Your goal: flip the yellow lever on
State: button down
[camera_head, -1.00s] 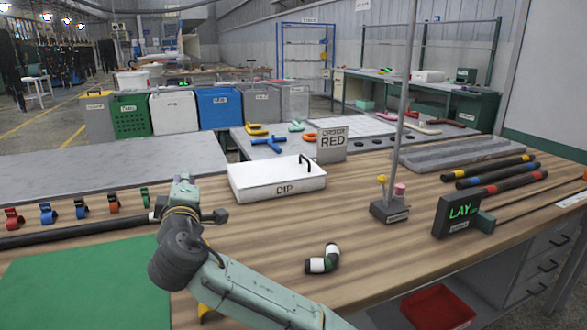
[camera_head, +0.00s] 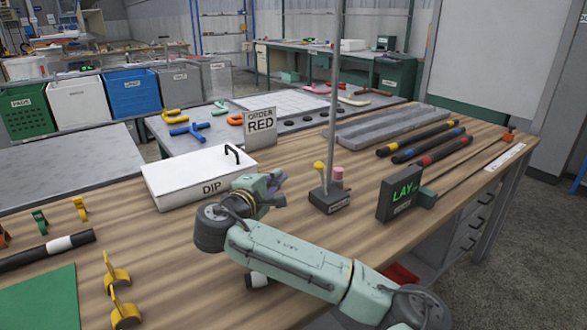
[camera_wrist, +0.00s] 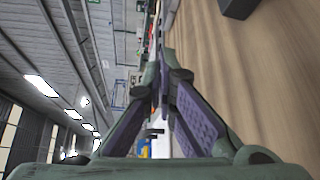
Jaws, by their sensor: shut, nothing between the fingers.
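The yellow lever (camera_head: 319,168) stands up from a small dark switch box (camera_head: 330,200) on the wooden bench, with a pink knob (camera_head: 337,173) beside it. My gripper (camera_head: 274,180) is to the left of the switch box in the head view, above the bench and apart from the lever. It looks shut and empty. In the wrist view my gripper's fingers (camera_wrist: 164,62) converge ahead. A dark block at the top edge there is cut off, and I cannot tell which thing it is. The lever cannot be made out in the wrist view.
A thin metal post (camera_head: 335,90) rises right behind the switch box. The LAY display (camera_head: 400,193) stands close on its right. The white DIP box (camera_head: 190,175) is behind my gripper to the left. Striped hoses (camera_head: 430,148) lie farther right. Yellow clips (camera_head: 118,275) stand at the front left.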

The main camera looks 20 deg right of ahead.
aim_at(322, 179)
jog(key=w+d+p, duration=0.4)
jog(key=d, duration=0.4)
jog(key=shift+f, duration=0.2)
dwell(0.4)
